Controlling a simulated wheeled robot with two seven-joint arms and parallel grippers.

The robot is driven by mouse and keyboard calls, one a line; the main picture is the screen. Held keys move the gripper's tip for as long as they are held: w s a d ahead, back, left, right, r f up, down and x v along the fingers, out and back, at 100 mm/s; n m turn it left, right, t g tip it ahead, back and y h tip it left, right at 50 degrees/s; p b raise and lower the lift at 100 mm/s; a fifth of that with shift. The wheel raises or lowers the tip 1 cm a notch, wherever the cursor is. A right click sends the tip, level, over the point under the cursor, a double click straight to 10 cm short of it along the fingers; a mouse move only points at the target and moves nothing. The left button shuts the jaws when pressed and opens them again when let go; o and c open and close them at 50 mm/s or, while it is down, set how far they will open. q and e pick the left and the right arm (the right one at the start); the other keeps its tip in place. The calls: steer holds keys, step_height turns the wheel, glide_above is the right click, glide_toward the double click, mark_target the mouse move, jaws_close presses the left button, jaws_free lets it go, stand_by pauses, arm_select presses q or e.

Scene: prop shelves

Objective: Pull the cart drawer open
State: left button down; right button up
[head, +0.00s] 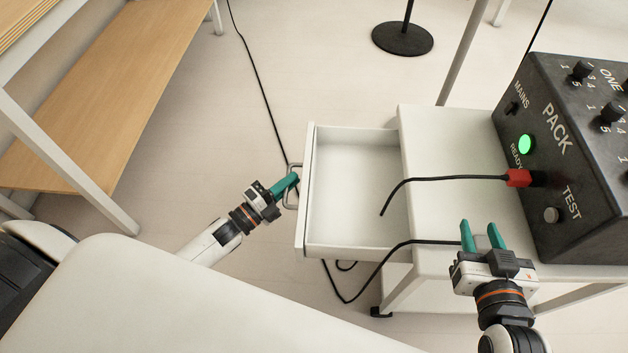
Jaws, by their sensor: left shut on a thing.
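The white cart drawer (355,195) stands pulled out from the left side of the white cart (440,150), and its inside looks empty. Its metal handle (290,187) is on the drawer's left front. My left gripper (290,183) is at the handle, with its green fingers shut on it. My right gripper (483,236) is over the cart top near its front edge, with its two green fingers apart and nothing seen between them.
A black PACK box (570,150) with knobs and a green light stands on the cart. A red plug (518,178) with a black cable sits at its side, and the cable hangs over the drawer. A wooden shelf (100,90) is at left. A round black stand base (402,38) is on the floor behind.

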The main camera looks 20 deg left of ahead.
arm_select(q)
steer(key=shift+s+a, duration=0.2)
steer(key=shift+a, duration=0.35)
steer(key=shift+s+a, duration=0.15)
steer(key=shift+a, duration=0.35)
arm_select(e)
steer(key=shift+s+d+f, duration=0.1)
steer(key=shift+s+f, duration=0.05)
steer(key=shift+f, duration=0.15)
arm_select(q)
steer(key=c, duration=1.5)
jaws_free()
